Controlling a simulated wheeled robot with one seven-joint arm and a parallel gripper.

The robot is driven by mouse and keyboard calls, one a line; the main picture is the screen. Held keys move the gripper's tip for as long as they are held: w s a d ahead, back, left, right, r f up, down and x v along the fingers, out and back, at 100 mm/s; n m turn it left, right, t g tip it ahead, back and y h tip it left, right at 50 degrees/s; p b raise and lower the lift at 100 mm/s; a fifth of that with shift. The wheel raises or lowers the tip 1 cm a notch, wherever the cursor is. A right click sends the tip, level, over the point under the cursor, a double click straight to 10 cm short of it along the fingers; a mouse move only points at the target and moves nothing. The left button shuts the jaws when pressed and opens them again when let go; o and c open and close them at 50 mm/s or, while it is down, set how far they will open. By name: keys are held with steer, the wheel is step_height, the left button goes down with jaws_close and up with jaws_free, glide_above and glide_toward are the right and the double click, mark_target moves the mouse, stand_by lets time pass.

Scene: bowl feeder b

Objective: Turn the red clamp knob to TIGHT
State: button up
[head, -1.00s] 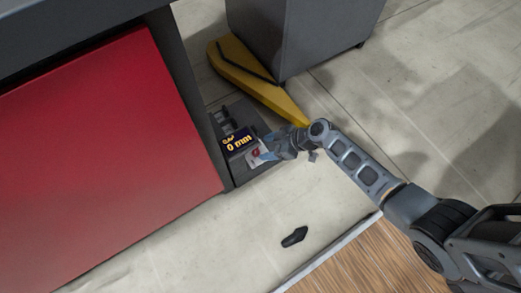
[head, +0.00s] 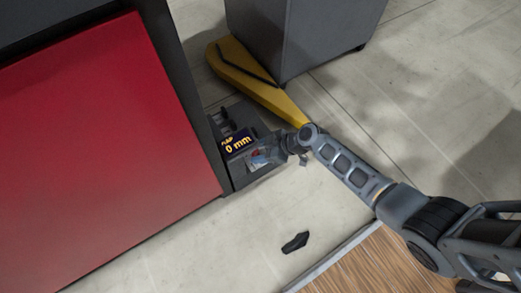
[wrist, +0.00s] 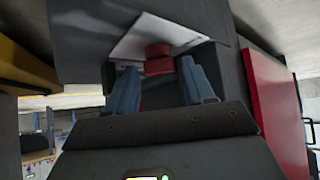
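The red clamp knob (wrist: 158,58) shows in the wrist view in front of a white plate (wrist: 150,36) on a dark grey block. My gripper (wrist: 157,70) is open, with one blue finger on each side of the knob. Gaps show between the fingers and the knob, so it is not held. In the head view my gripper (head: 264,154) is at the dark unit and mostly hides the knob. The TIGHT mark cannot be read.
A large red panel (head: 105,140) in a dark frame stands left of the unit. A yellow piece (head: 257,82) and a grey cabinet (head: 300,35) are behind it. A small black object (head: 295,243) lies on the pale floor, which is otherwise clear in front.

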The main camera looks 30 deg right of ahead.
steer(key=c, duration=0.8)
steer(key=shift+c, duration=0.2)
steer(key=shift+r+m+p, duration=0.1)
steer(key=shift+m+p, duration=0.2)
steer(key=shift+m, duration=0.1)
steer(key=shift+s+a+m+t+h+p, duration=0.15)
steer(key=shift+m+t+h+p, duration=0.55)
steer(key=shift+m+h+p, duration=0.4)
steer(key=m+p, duration=0.1)
steer(key=m+h+p, duration=0.1)
steer(key=m+t+h+p, duration=0.1)
steer(key=shift+a+r+p, duration=0.25)
steer(key=shift+p, duration=0.05)
steer(key=m+h+p, duration=0.1)
steer(key=m+p, duration=0.1)
steer(key=p, duration=0.1)
steer(key=shift+a+f+m+h, duration=0.1)
steer(key=shift+a+m+h, duration=0.2)
steer(key=shift+h, duration=0.1)
steer(key=shift+s+f+m+h+p, duration=0.1)
steer(key=shift+f+m+h+p, duration=0.05)
steer(key=shift+m+h+p, duration=0.5)
steer(key=shift+f+m+p, duration=0.1)
steer(key=shift+m+p, duration=0.25)
